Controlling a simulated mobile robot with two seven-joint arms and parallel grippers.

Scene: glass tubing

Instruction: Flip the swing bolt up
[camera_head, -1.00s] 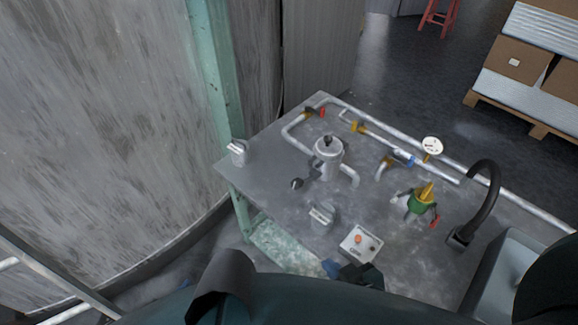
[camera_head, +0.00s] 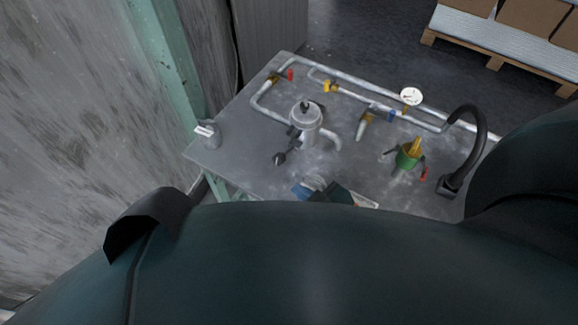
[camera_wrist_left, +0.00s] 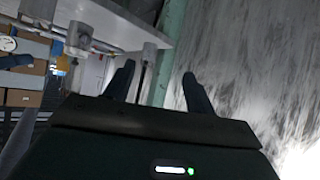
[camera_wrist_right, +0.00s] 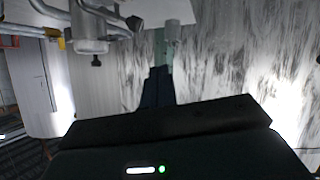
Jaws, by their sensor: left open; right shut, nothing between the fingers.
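A pale metal vessel (camera_head: 306,118) with a black knob on its lid stands on the grey table. The swing bolt (camera_head: 280,158), ending in a dark knob, sticks out low from its front left side. My right gripper (camera_head: 303,189) is shut and empty at the table's near edge, in front of and below the bolt, apart from it.
Pipes with a gauge (camera_head: 411,96) run along the back. A green funnel-like fitting (camera_head: 408,156) and a black curved tap (camera_head: 470,125) stand at right. A small grey canister (camera_head: 207,135) is at the left corner.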

